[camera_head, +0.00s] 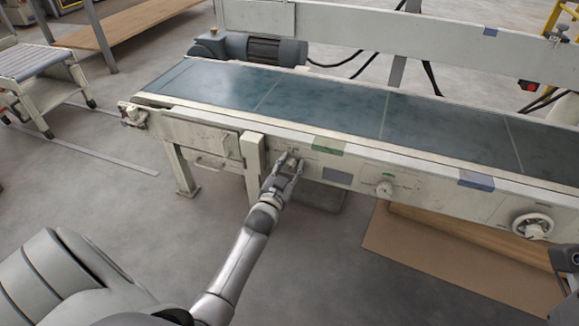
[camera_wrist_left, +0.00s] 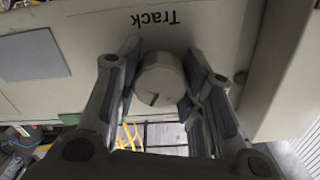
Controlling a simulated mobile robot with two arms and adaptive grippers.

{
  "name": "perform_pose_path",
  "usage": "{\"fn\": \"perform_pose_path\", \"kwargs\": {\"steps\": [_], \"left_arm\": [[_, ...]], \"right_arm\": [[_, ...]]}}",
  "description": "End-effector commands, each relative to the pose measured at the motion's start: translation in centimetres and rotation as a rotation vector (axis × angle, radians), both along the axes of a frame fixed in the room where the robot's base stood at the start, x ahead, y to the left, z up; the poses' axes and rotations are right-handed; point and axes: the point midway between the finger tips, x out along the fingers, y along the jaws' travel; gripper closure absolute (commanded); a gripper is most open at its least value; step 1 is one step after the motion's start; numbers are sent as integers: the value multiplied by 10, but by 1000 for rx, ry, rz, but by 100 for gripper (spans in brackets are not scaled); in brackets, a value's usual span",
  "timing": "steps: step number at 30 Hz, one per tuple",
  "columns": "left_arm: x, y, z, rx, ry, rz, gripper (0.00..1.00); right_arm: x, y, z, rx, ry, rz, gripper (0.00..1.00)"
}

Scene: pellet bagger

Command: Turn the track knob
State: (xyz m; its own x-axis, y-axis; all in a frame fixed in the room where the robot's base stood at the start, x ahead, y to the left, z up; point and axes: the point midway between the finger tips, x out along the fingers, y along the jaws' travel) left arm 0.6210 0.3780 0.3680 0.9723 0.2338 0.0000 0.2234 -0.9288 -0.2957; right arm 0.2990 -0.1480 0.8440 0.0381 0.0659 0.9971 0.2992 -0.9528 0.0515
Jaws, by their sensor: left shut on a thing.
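The track knob (camera_wrist_left: 160,80) is a round, off-white knob with a dark notch near its rim. It sits on the conveyor's pale side rail, beside the printed word "Track" in the left wrist view. My left gripper (camera_head: 290,166) reaches the rail from below in the head view, and its fingers cover most of the knob there. In the left wrist view, the fingers of my left gripper (camera_wrist_left: 162,84) stand on both sides of the knob and are shut on it. Part of my right gripper seems to show at the right edge of the head view, too cut off to judge.
The conveyor (camera_head: 330,105) has a dark green belt. Another knob (camera_head: 384,188) and a white handwheel (camera_head: 533,225) sit further right on the same rail. A motor (camera_head: 250,48) is behind the belt. A cardboard sheet (camera_head: 440,255) lies on the floor below.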

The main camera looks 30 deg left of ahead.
Motion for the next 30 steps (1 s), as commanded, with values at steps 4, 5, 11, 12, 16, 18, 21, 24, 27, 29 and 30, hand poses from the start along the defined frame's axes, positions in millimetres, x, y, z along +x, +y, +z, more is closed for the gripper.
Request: {"fn": "perform_pose_path", "kwargs": {"steps": [4,5,11,12,16,18,21,24,27,29,30], "left_arm": [[0,0,0,-1,1,-1,51],[0,0,0,-1,1,-1,48],[0,0,0,-1,0,0,42],[0,0,0,-1,0,0,42],[-1,0,0,-1,1,0,42],[-5,-1,-1,-1,2,0,42],[-15,-4,-1,-1,2,0,42],[-32,-8,-2,-1,2,0,42],[-53,-13,-2,-3,3,0,42],[-65,-16,-2,-3,3,0,42],[-73,-17,-1,-2,3,0,42]], "right_arm": [[0,0,0,0,0,0,100],[0,0,0,0,0,0,100],[0,0,0,0,1,0,100],[0,0,0,0,1,0,100],[0,0,0,-2,3,-1,100],[0,0,0,-1,4,-1,100],[0,0,0,-1,3,-1,100],[0,0,0,-1,3,-1,100],[0,0,0,-1,2,0,100],[0,0,0,-1,2,0,100],[0,0,0,-1,2,0,100]]}}
